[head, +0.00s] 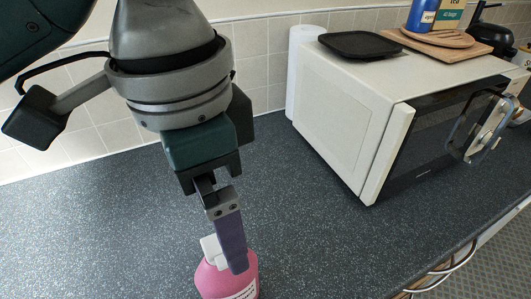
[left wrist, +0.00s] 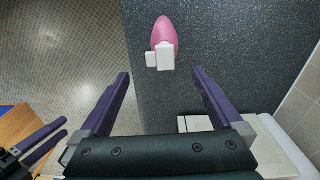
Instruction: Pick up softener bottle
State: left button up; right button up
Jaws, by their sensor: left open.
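The pink softener bottle (head: 212,284) with a white cap (head: 209,248) stands on the dark speckled counter at the bottom of the head view. Its lower part is cut off by the picture edge. My left gripper (head: 234,268) is in front of the bottle in that view, one purple finger covering part of it. In the left wrist view the bottle (left wrist: 167,33) shows at the top, beyond the open fingertips of my left gripper (left wrist: 162,75), roughly centred between them. No contact is visible. My right gripper (left wrist: 66,127) shows at the left wrist view's lower left; its opening is unclear.
A white microwave (head: 345,115) stands to the right, with a black tray (head: 360,44) and wooden boards (head: 440,42) on top. A white roll (head: 301,55) stands behind it. The counter (head: 90,225) is clear around the bottle. Its edge borders tiled floor (left wrist: 60,50).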

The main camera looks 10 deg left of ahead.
aim_at(229, 278)
pick_arm(q)
jog(key=shift+w+a+f, duration=0.4)
jog(key=shift+w+f, duration=0.15)
jog(key=shift+f, duration=0.05)
jog(key=shift+w+a+f+y, duration=0.1)
jog(key=shift+f+y, duration=0.1)
jog(key=shift+y, duration=0.1)
jog(key=f, duration=0.6)
jog(key=s+f, duration=0.1)
jog(key=f, duration=0.2)
jog(key=shift+f, duration=0.1)
jog(key=shift+c, duration=0.2)
grip_shut()
